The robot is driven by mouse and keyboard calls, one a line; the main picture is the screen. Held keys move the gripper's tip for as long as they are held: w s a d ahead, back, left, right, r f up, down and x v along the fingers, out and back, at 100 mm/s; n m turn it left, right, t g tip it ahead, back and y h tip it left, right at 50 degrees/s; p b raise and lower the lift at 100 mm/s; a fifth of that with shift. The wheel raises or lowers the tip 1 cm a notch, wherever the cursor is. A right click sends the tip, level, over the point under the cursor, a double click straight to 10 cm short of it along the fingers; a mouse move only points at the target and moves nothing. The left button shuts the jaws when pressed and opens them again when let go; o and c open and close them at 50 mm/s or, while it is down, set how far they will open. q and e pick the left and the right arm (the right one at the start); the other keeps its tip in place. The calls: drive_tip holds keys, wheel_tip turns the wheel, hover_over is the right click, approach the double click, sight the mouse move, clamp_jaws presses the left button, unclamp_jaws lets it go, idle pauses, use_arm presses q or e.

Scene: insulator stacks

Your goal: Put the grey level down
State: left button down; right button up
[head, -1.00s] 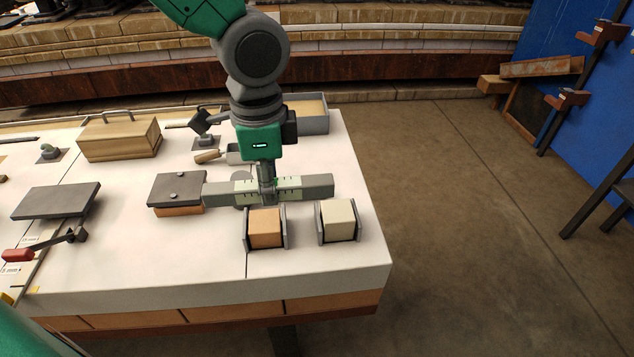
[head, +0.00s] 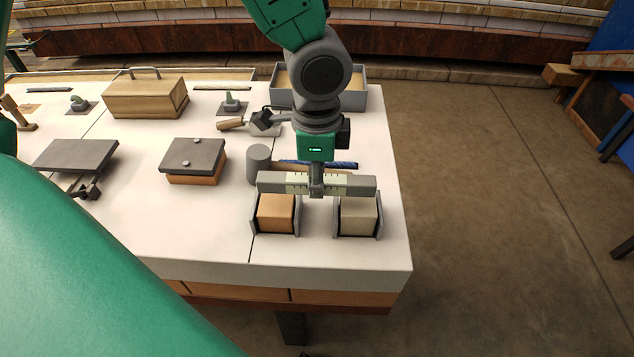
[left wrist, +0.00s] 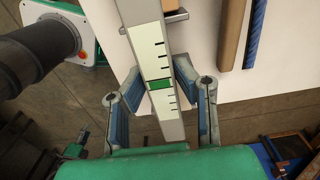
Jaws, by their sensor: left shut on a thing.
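The grey level (head: 350,184) is a long bar with pale marked panels. In the head view it lies level across the picture, at the back edge of an orange block (head: 275,212) and a pale grey block (head: 358,215), each in a grey holder. I cannot tell whether it touches them. My left gripper (head: 316,188) comes down from above and is shut on the middle of the level. In the left wrist view the level (left wrist: 172,123) runs between the fingers, with its green vial (left wrist: 160,84) showing. My right gripper is not in view.
Behind the level lie a grey-headed mallet (head: 259,164) and a blue rod (head: 340,165). A dark-topped block (head: 193,158) stands to the left, with a wooden box (head: 145,97) further back. A grey tray (head: 362,98) is at the back right. The white table's front is clear.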

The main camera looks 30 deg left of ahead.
use_arm(q)
drive_tip(key=shift+w+d+f, duration=0.1)
drive_tip(key=shift+d+f, duration=0.1)
drive_tip(key=shift+f, duration=0.2)
drive_tip(key=shift+d+r, duration=0.1)
drive_tip(key=shift+d, duration=0.1)
drive_tip(key=shift+a+f, duration=0.3)
drive_tip(key=shift+f, duration=0.05)
drive_tip(key=shift+a+f, duration=0.15)
drive_tip(key=shift+f, duration=0.2)
drive_tip(key=c, duration=1.4)
unclamp_jaws()
drive_tip(key=shift+o, duration=0.6)
drive_tip(key=shift+d+r, duration=0.1)
drive_tip(key=shift+d, duration=0.2)
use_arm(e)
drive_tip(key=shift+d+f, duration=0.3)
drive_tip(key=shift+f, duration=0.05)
use_arm(q)
wheel_tip(320, 180, up, 13)
drive_tip(key=p, duration=0.3)
drive_tip(key=shift+a+p, duration=0.15)
drive_tip(key=shift+p, duration=0.15)
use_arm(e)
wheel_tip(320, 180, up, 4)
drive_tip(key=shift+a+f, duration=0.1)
